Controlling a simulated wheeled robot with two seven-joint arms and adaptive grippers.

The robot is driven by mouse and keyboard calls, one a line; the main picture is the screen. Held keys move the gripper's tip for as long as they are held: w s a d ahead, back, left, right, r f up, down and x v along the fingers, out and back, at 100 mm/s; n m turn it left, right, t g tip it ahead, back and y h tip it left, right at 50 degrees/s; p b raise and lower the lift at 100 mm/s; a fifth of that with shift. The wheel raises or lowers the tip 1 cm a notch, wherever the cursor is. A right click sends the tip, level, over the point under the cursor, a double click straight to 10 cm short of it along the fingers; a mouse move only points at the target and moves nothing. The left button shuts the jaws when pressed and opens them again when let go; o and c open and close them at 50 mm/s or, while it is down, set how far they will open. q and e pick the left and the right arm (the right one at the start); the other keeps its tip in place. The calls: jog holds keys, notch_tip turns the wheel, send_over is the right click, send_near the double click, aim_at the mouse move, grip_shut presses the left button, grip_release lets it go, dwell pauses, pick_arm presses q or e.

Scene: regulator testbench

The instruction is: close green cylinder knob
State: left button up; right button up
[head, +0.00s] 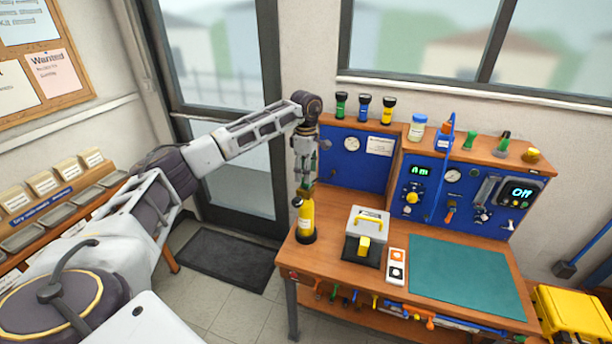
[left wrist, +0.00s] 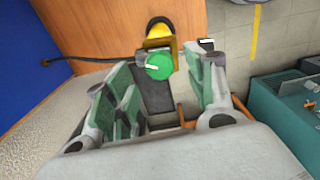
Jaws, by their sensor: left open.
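A yellow cylinder (head: 306,221) stands upright at the left end of the wooden bench; it also shows in the left wrist view (left wrist: 158,26). Its round green knob (left wrist: 159,66) has a white line across it. In the head view the gripper and fittings cover the cylinder's top, so the knob is hard to make out there. My left gripper (head: 304,180) hangs pointing down just above the cylinder. In the left wrist view its open fingers (left wrist: 162,72) lie on either side of the knob, with a visible gap on each side. My right gripper is not in view.
A grey box with a yellow handle (head: 369,222) stands right of the cylinder. A green mat (head: 466,278) covers the bench's right part. A blue instrument panel (head: 357,159) rises behind. A dark hose (left wrist: 85,60) runs near the knob. A yellow case (head: 572,312) sits at far right.

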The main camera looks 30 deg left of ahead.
pick_arm(q)
jog(key=shift+f, duration=1.3)
jog(key=shift+c, duration=0.4)
jog(key=c, duration=1)
